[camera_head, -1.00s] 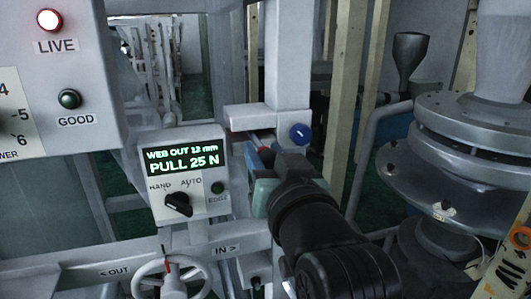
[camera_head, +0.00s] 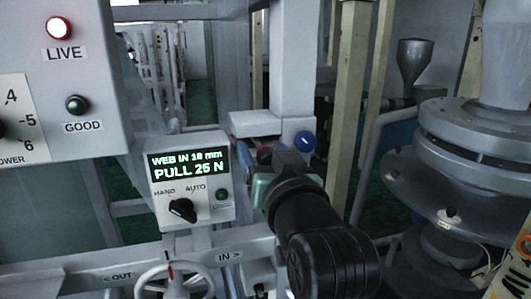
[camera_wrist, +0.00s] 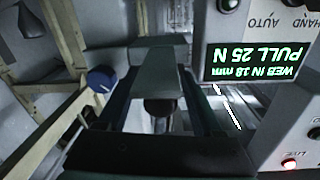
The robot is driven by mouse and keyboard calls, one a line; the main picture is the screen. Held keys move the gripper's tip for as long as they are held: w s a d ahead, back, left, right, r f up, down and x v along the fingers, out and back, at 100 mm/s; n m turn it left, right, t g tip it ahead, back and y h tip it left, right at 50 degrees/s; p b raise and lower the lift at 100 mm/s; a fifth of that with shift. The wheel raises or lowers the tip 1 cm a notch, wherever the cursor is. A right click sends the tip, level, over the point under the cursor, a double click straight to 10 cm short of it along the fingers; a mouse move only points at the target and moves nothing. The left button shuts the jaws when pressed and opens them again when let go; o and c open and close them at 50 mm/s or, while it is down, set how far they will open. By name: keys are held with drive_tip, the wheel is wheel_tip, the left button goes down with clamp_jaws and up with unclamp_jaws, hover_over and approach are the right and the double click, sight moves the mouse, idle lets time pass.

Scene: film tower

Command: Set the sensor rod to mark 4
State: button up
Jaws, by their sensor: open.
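My gripper (camera_head: 262,186) is at the grey frame, right of the display box; its teal fingers are partly hidden by my wrist. In the wrist view my gripper (camera_wrist: 158,85) is open, its two dark fingers apart. A dark round knob end (camera_wrist: 160,107) shows between them, apparently not clamped; I cannot tell if it is the sensor rod's. No rod marks are readable.
The display box (camera_head: 190,180) reads WEB IN 18 mm, PULL 25 N. Its HAND/AUTO switch (camera_head: 183,210) is below. A handwheel (camera_head: 174,282) stands lower left. The LIVE lamp (camera_head: 59,28) is lit red. A round metal machine (camera_head: 470,150) stands at right.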

drive_tip(key=shift+s, duration=0.15)
drive_tip(key=b+v, duration=0.4)
drive_tip(key=v, duration=0.8)
drive_tip(key=shift+s+d, duration=0.15)
drive_tip(key=shift+s, duration=0.2)
